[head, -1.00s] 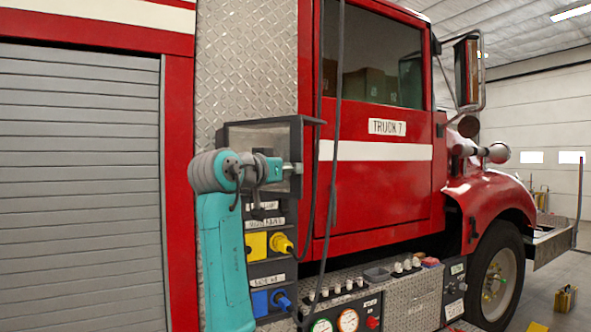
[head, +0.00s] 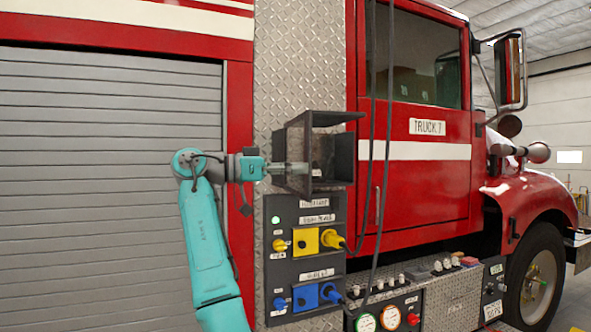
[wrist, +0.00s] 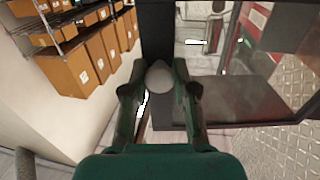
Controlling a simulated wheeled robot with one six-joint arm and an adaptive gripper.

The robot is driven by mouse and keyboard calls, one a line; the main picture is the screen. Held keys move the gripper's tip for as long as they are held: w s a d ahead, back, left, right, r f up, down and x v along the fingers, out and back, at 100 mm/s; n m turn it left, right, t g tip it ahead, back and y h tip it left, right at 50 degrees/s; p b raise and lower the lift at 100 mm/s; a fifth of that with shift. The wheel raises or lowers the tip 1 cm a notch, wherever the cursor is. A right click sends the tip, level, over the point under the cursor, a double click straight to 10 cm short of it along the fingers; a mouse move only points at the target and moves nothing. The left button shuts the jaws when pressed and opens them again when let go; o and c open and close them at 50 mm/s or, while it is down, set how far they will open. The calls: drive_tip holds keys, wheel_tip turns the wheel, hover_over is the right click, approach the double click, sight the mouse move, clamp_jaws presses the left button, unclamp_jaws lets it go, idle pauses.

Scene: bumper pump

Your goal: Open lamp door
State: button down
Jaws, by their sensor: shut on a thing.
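The lamp box (head: 343,158) is a dark housing on the diamond-plate panel, above the sockets. Its door (head: 296,135) has a dark frame and a see-through pane, and shows at the box's left side. How far it stands open is hard to tell. In the wrist view the door's dark frame (wrist: 154,35) and clear pane (wrist: 235,100) fill the upper middle and right. My gripper (head: 284,168) reaches in from the left. In the wrist view its fingers (wrist: 158,88) are closed around a pale round knob (wrist: 158,75) at the door frame. The lamp itself is not clearly visible.
Below the box are yellow (head: 305,241) and blue (head: 305,297) sockets with plugs. Dark cables (head: 380,150) hang just right of the box. A grey roller shutter (head: 100,180) is at left. Shelved boxes (wrist: 85,62) show in the wrist view.

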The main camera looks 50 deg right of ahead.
drive_tip(key=shift+w+a+g, duration=0.2)
drive_tip(key=shift+g, duration=0.1)
drive_tip(key=c, duration=0.9)
unclamp_jaws()
drive_tip(key=v, duration=1.2)
drive_tip(key=shift+r, duration=0.15)
